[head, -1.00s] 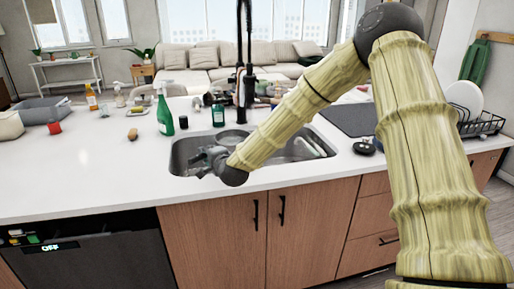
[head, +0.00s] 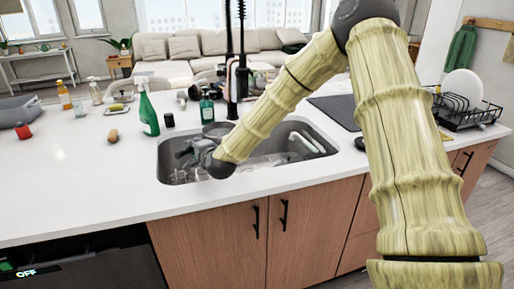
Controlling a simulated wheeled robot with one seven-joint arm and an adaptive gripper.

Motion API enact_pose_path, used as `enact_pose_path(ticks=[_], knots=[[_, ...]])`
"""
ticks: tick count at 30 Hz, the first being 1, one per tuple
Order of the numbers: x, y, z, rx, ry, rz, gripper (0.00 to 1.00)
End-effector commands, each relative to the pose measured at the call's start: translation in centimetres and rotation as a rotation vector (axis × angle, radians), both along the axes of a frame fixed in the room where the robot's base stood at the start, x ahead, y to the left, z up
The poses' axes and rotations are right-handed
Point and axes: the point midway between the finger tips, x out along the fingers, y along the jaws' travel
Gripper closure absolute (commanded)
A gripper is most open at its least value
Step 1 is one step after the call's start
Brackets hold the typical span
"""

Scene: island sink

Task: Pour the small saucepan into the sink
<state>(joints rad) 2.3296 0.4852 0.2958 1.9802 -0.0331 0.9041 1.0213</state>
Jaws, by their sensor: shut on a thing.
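The sink (head: 262,164) is a grey basin set in the white counter, with clear glassware-like things inside, hard to make out. My gripper (head: 190,150) is over the left part of the sink, pointing left and away. It is shut; its fingers are small and partly hidden by my wrist. A dark round pan (head: 217,129), which looks like the small saucepan, shows just behind and right of the gripper, near the sink's back edge. The grip point on its handle is not clear. I cannot see its contents or tell whether it is tilted.
A tall black faucet (head: 238,75) stands behind the sink. A dish rack (head: 470,108) is at the right. The front left counter is clear.

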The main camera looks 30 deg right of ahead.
Motion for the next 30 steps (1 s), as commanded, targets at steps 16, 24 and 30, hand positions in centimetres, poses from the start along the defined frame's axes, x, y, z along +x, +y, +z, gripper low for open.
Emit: enact_pose_path(ticks=[16, 24, 30], knots=[[0.5, 1.6, -5.1, -0.001, -0.006, 0.018, 1.0], [0.4, 1.5, -5.2, 0.0, -0.007, 0.016, 1.0], [0.2, 1.2, -5.1, 0.022, -0.019, 0.016, 1.0]])
